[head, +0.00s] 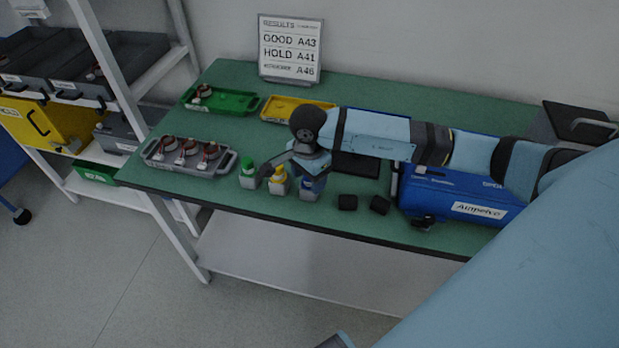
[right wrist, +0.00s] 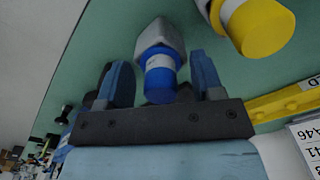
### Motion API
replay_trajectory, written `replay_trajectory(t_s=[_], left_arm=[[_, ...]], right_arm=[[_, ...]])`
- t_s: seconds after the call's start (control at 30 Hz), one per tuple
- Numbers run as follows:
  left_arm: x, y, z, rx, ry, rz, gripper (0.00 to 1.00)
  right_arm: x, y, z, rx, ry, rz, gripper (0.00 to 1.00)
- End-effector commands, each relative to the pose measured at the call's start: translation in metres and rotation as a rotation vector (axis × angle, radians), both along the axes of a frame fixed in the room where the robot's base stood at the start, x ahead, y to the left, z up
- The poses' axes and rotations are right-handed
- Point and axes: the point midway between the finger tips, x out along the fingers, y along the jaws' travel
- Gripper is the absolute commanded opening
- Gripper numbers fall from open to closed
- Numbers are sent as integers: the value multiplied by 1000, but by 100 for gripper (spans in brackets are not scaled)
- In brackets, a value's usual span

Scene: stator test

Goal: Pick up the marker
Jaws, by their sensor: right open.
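Three small square-based markers stand in a row near the table's front edge in the head view: one with a green cap (head: 248,168), one with a yellow cap (head: 279,181) and one with a blue cap (head: 308,187). My right gripper (head: 294,177) is over the yellow and blue ones and partly covers them. In the right wrist view my right gripper (right wrist: 161,82) is open, with the blue-capped marker (right wrist: 160,75) between its fingers and gaps on both sides. The yellow-capped marker (right wrist: 262,25) is outside the fingers. My left gripper is not in view.
A grey tray of round parts (head: 190,170) lies left of the markers. Green (head: 230,103) and yellow (head: 277,114) trays lie behind. Two black blocks (head: 347,202) and a blue case (head: 465,190) are to the right. A results sign (head: 290,48) stands at the back.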

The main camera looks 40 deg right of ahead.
Motion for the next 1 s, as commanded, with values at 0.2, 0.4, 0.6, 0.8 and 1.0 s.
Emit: replay_trajectory(t_s=[0.2, 0.4, 0.6, 0.8, 1.0], left_arm=[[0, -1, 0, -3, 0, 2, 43], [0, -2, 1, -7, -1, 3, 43], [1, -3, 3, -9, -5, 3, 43], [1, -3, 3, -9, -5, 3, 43], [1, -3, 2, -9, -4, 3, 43]], right_arm=[[0, 0, 0, 0, 0, 0, 31], [0, 0, 1, 0, 0, 0, 8], [0, 0, 2, 0, 0, 0, 8], [1, 0, 14, -1, -3, 0, 8], [1, 0, 51, 0, -6, 0, 8]])
